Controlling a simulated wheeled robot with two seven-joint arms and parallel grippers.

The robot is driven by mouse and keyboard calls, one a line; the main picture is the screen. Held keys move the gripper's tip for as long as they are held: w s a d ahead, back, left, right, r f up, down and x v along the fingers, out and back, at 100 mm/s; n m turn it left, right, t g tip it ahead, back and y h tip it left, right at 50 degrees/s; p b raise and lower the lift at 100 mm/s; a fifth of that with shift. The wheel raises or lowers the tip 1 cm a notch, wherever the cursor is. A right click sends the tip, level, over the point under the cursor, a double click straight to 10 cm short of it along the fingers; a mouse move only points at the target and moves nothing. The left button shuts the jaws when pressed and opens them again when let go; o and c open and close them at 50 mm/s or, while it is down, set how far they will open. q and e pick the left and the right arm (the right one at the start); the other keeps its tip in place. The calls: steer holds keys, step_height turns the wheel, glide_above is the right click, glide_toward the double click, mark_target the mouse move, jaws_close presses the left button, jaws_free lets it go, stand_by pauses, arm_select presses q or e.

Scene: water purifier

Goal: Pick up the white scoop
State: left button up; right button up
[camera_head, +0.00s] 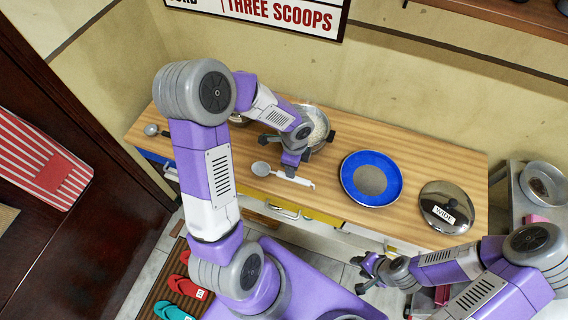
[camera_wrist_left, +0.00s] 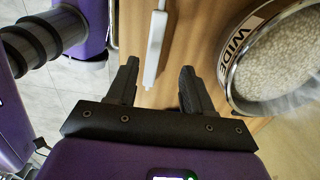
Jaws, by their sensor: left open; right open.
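The white scoop has a grey round bowl (camera_head: 261,168) and a thin white handle (camera_head: 303,182), lying on the wooden counter near its front edge. My left gripper (camera_head: 289,172) is low over the handle, partly hidden by its own wrist. In the left wrist view, the white handle (camera_wrist_left: 155,45) lies just ahead of and between the open fingertips (camera_wrist_left: 159,70); the scoop's bowl is not seen there. Contact with the handle is not visible. My right gripper (camera_head: 367,276) is open and empty, in front of the counter.
A pot of white grains (camera_head: 318,122), labelled WIDE in the left wrist view (camera_wrist_left: 285,60), stands close behind my left gripper. Another ladle (camera_head: 151,130) lies at the far left.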

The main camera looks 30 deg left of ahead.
mark_target(283, 176)
arm_select(q)
steer(key=f, duration=0.2)
steer(key=f+b, duration=0.1)
steer(key=f, duration=0.1)
steer(key=s+f+b, duration=0.1)
steer(key=f, duration=0.2)
steer(key=shift+d, duration=0.2)
steer(key=shift+w, duration=0.1)
jaws_close()
